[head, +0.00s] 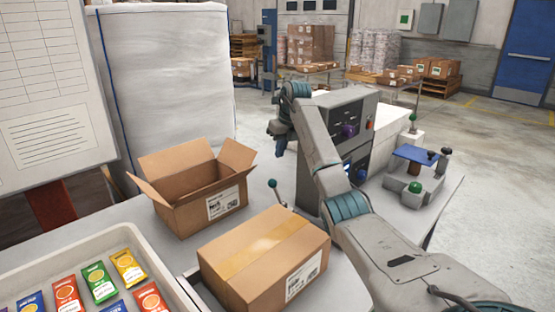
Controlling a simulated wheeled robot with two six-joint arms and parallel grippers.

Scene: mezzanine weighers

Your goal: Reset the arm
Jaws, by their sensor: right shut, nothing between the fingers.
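My right arm reaches in from the lower right and stretches over the table. Its gripper (279,148) hangs at the far end, pointing down beside the grey control box (371,108). The gripper is small and dark here; it is shut and holds nothing. It is above and right of the open carton and apart from it. My left gripper is not in view.
An open empty carton (180,208) and a taped carton (230,264) stand on the table. A tray (150,262) of coloured sachets is at lower left. A blue-topped device (415,155) stands right. A wrapped stack (165,80) rises behind.

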